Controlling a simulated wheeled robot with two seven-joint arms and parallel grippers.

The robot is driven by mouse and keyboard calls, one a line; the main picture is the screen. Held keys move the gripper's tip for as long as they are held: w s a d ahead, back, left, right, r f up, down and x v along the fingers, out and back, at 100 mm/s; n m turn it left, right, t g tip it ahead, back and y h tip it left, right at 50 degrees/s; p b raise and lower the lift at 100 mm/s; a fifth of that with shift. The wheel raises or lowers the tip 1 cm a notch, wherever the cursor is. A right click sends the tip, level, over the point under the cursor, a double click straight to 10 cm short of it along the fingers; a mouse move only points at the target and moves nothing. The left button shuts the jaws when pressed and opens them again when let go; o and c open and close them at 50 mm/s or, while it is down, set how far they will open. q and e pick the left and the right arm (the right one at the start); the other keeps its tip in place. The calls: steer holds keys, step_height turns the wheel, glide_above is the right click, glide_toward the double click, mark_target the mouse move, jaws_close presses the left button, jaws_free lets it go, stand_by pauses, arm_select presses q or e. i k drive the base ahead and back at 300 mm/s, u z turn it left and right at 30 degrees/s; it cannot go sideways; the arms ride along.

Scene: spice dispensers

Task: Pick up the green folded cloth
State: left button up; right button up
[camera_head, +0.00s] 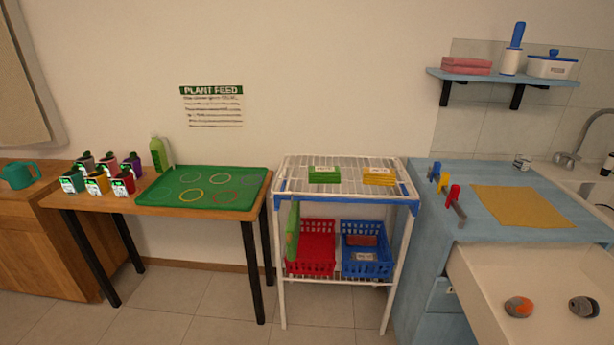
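A green folded cloth (324,178) with a small white label lies on the top wire shelf of a white rack (351,190), left of the middle. A yellow folded cloth (379,180), also labelled, lies to its right on the same shelf, with a gap between them. Another green item (293,232) stands or hangs upright at the rack's left side, lower down; I cannot tell whether it is cloth. Neither of my grippers is in view.
Below are a red basket (311,250) and a blue basket (366,262). Left is a table with a green tray (212,187), a green bottle (159,153) and several small dispensers (97,185). Right is a blue counter (470,217) with a yellow cloth (523,205). Floor shows in front.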

mark_target(317, 175)
steer(key=u, duration=1.6)
steer(key=i, duration=2.5)
steer(key=z, duration=4.05)
